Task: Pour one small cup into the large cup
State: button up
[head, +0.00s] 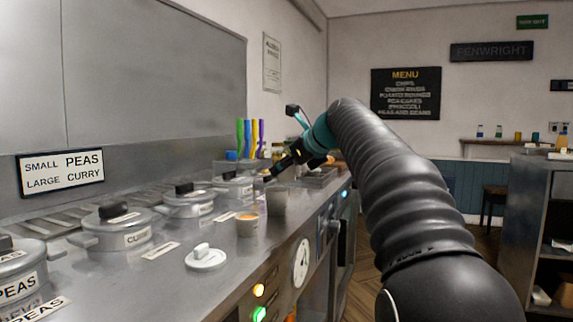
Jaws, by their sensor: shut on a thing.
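My gripper (271,175) is at the end of my arm, angled down and to the left over the worktop. It is shut on what I take to be a small cup, though the fingertips are dark and small and the held part is hard to make out. A plain grey cup (278,203) shows right below the fingertips; I cannot tell whether they touch it. A pale cup with orange contents (247,226) stands upright on the worktop, nearer and to the left. A sign (61,170) reads "SMALL PEAS, LARGE CURRY".
Lidded pots (118,232) line the left of the steel worktop (175,285), with labels before them. Coloured-handled utensils (250,138) stand behind my gripper. Dials and lit buttons (259,290) are on the front panel.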

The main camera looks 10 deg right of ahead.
jog(key=shift+a+r+n+h, duration=0.1)
jog(key=shift+r+n+h, duration=0.2)
jog(key=shift+h, duration=0.1)
jog(key=shift+a+f+n+g+h, duration=0.2)
jog(key=shift+n+g+h, duration=0.2)
jog(key=shift+n+h, duration=0.6)
jog(key=shift+r+h+p, duration=0.1)
jog(key=shift+h+p, duration=0.45)
jog(key=shift+h, duration=0.05)
jog(key=shift+a+f+n+g+h+p, duration=0.15)
jog(key=shift+n+h+p, duration=0.2)
jog(key=shift+h, duration=0.25)
jog(key=shift+a+f+n+g+h+p, duration=0.15)
jog(key=shift+n+h+p, duration=0.2)
jog(key=shift+h, duration=0.25)
jog(key=h, duration=0.1)
jog(key=f+n+h+b, duration=0.1)
jog(key=h, duration=0.1)
jog(key=shift+w+a+n, duration=0.1)
jog(key=shift+a+n, duration=0.2)
jog(key=shift+a, duration=0.05)
jog(key=shift+a+f+n+h+b, duration=0.2)
jog(key=shift+n+h+b, duration=0.45)
jog(key=shift+h, duration=0.25)
jog(key=shift+a+n+h+b, duration=0.1)
jog(key=shift+n+h+b, duration=0.3)
jog(key=shift+h, duration=0.2)
jog(key=shift+r, duration=0.1)
